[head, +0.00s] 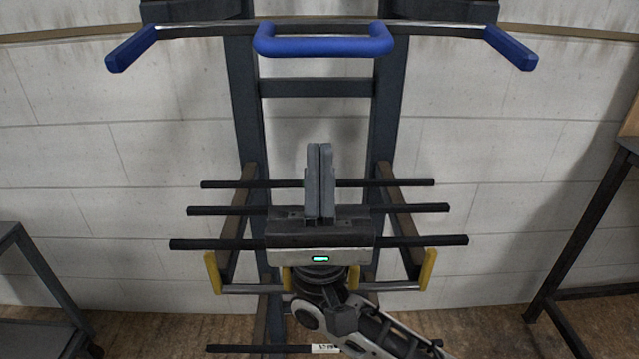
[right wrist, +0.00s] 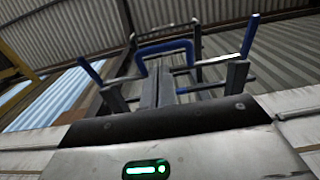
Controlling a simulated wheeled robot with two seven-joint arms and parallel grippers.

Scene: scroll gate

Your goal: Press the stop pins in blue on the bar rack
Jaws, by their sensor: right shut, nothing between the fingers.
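The bar rack (head: 245,110) is a dark upright frame against the wall. At its top a metal bar carries a blue grip on the left (head: 131,49), a blue grip on the right (head: 511,48) and a blue loop handle (head: 324,46) in the middle. I cannot tell any separate blue stop pins from these. My right gripper (head: 320,150) is shut and empty, pointing up in front of the rack, below the loop handle and apart from it. In the right wrist view the blue loop (right wrist: 165,47) shows beyond the shut fingers (right wrist: 158,85). My left gripper is out of view.
Several black horizontal bars (head: 215,211) lie across brown side arms (head: 405,200) behind my gripper. A lower metal bar has yellow ends (head: 428,269). Dark tables stand at the left (head: 40,262) and right (head: 590,230). The space between gripper and top bar is clear.

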